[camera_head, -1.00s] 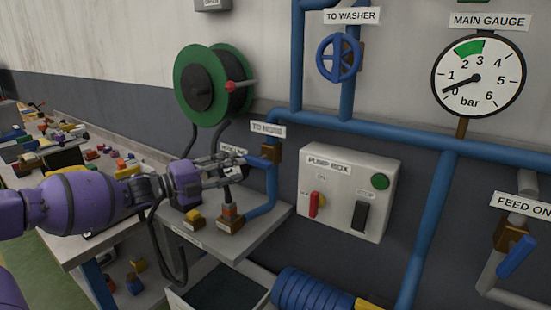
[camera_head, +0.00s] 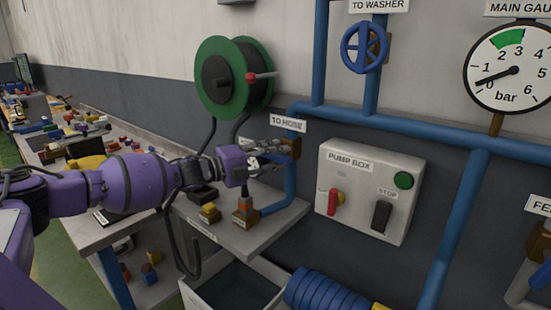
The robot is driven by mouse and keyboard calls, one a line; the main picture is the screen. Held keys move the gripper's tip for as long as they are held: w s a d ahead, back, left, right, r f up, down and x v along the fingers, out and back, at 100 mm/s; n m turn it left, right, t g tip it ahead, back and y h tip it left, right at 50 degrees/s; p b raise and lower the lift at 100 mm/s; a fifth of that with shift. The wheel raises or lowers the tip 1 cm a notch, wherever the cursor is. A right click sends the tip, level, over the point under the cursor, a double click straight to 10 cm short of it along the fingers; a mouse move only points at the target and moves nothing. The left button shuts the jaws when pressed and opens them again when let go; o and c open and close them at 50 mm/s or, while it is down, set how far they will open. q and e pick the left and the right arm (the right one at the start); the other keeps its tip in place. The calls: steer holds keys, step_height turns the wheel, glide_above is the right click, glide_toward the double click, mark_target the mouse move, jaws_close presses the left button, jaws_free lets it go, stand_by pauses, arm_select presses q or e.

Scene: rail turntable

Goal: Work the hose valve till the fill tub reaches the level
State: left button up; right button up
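The hose valve (camera_head: 293,147) is a brown body on a blue pipe, just under the TO HOSE label (camera_head: 288,124). Its blue handle, to the left of the body, is largely hidden by my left gripper. My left gripper (camera_head: 277,149) is at the handle, its fingers pointing right toward the valve body. I cannot tell whether the fingers are closed on the handle. The fill tub (camera_head: 273,305) stands low under the shelf, pale-walled with a dark inside. Its level mark cannot be made out. My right gripper is not in view.
The main gauge (camera_head: 512,72) has its needle near 0. The pump box (camera_head: 372,190) has a red lever, a green button and a dark STOP switch. A green hose reel (camera_head: 205,78) hangs above the shelf (camera_head: 255,240). A blue coil (camera_head: 325,288) lies beside the tub.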

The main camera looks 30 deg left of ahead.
arm_select(q)
steer(key=shift+c, duration=0.6)
jaws_close()
steer(key=n+t+p, duration=0.1)
steer(key=n, duration=0.1)
steer(key=shift+r+n, duration=0.2)
steer(key=shift+n, duration=0.2)
steer(key=shift+n+p, duration=0.4)
steer(key=shift+f+n+t, duration=0.1)
steer(key=shift+n+t, duration=0.4)
steer(key=shift+c, duration=1.1)
jaws_free()
steer(key=o, duration=0.3)
steer(key=shift+f, duration=0.1)
steer(key=shift+o, duration=0.2)
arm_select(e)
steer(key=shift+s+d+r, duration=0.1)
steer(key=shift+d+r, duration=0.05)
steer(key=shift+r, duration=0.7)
